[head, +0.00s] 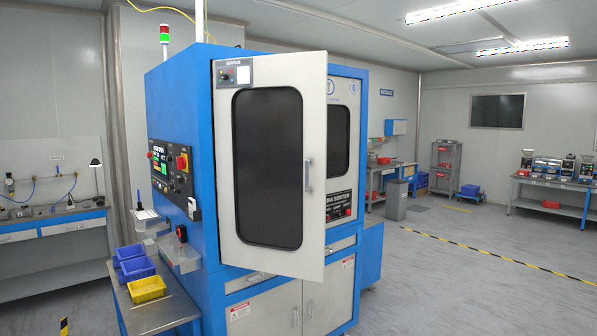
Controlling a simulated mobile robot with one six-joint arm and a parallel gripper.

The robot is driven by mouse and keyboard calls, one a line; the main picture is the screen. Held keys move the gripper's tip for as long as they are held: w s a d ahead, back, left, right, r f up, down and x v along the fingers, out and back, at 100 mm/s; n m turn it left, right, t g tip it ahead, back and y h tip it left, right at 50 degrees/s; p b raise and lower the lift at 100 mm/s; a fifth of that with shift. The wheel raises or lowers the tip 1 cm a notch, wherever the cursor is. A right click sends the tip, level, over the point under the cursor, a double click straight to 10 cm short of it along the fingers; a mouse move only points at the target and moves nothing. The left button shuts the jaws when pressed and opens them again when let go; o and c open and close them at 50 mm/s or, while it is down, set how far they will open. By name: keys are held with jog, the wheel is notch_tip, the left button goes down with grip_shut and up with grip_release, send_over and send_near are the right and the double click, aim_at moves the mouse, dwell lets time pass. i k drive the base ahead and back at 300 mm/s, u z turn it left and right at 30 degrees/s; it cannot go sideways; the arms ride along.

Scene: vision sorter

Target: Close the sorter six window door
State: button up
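The sorter (182,97) is a tall blue cabinet in the middle of the head view. Its window door (314,107) is off-white with a dark rounded window (268,165), and it stands swung open toward me. A vertical grey handle (308,176) is on the door's right side. Behind the door's right edge, part of the sorter's front with another dark window (340,139) and a number 6 label (352,86) shows. The open door hides the rest of that front. My gripper is not in view.
A side table (165,316) with blue and yellow bins (147,289) stands at the sorter's left. Lower cabinet doors (282,308) are below the window door. A grey bin (396,199) stands behind right. The floor (455,290) at the right is clear.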

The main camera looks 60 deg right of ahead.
aim_at(271, 111)
jog(key=i, duration=0.95)
jog(key=z, duration=0.05)
